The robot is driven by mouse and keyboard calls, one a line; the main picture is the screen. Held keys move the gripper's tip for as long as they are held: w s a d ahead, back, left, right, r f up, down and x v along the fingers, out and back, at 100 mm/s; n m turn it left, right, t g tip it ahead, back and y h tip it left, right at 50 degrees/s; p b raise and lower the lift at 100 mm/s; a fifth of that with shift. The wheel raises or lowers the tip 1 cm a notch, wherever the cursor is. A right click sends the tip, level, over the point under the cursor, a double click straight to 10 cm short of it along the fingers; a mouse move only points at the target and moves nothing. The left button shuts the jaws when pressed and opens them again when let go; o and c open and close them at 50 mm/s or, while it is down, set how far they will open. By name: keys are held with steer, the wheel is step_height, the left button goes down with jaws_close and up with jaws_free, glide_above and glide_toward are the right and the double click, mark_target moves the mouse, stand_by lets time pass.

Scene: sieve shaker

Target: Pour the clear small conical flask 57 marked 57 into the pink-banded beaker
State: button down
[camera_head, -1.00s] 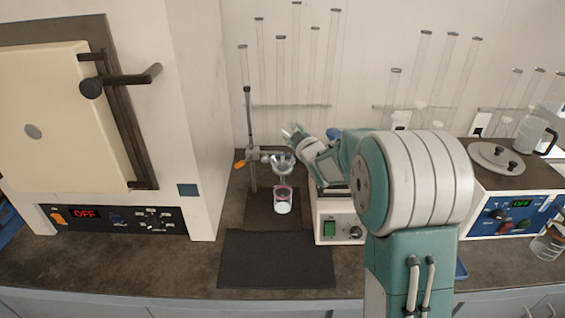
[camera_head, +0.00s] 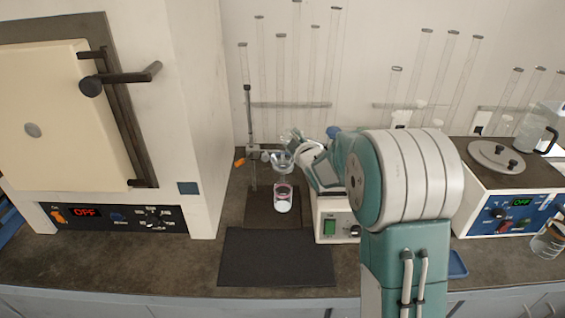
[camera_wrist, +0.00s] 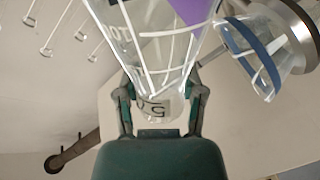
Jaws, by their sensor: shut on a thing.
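The clear conical flask 57 (camera_wrist: 150,60) fills the middle of the wrist view, with white markings and a partly legible number. My gripper (camera_wrist: 163,100) is shut on it, one finger on each side. In the head view my gripper (camera_head: 303,146) is just right of and above a glass funnel (camera_head: 282,160) held on a stand. The pink-banded beaker (camera_head: 283,190) stands below the funnel, with white contents. I cannot tell the flask's contents or exact tilt.
The stand's rod (camera_head: 249,120) and orange clamp knob (camera_head: 239,162) are left of the funnel. A blue-banded glass vessel (camera_wrist: 250,50) shows beside the flask. A white instrument (camera_head: 333,228) stands right of the beaker. A dark mat (camera_head: 277,258) in front is clear.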

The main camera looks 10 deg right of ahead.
steer(key=shift+f+n+p, duration=0.45)
steer(key=shift+f+n, duration=0.05)
steer(key=shift+n, duration=0.5)
stand_by(0.3)
steer(key=shift+a+r+n+h+p, duration=0.15)
steer(key=shift+n+p, duration=0.1)
steer(key=shift+n, duration=0.15)
steer(key=shift+d+r+n+h+p, duration=0.1)
steer(key=shift+n+h+p, duration=0.1)
steer(key=shift+n, duration=0.2)
stand_by(0.4)
steer(key=shift+f+n+p, duration=0.3)
steer(key=shift+f+n, duration=0.2)
steer(key=shift+n, duration=0.2)
stand_by(0.4)
steer(key=shift+a+r+n+h+p, duration=0.15)
steer(key=shift+n+h+p, duration=0.1)
steer(key=shift+n+p, duration=0.4)
steer(key=shift+a+r+n+h+p, duration=0.1)
steer(key=shift+r+n+h+p, duration=0.1)
steer(key=shift+n+p, duration=0.45)
stand_by(3.1)
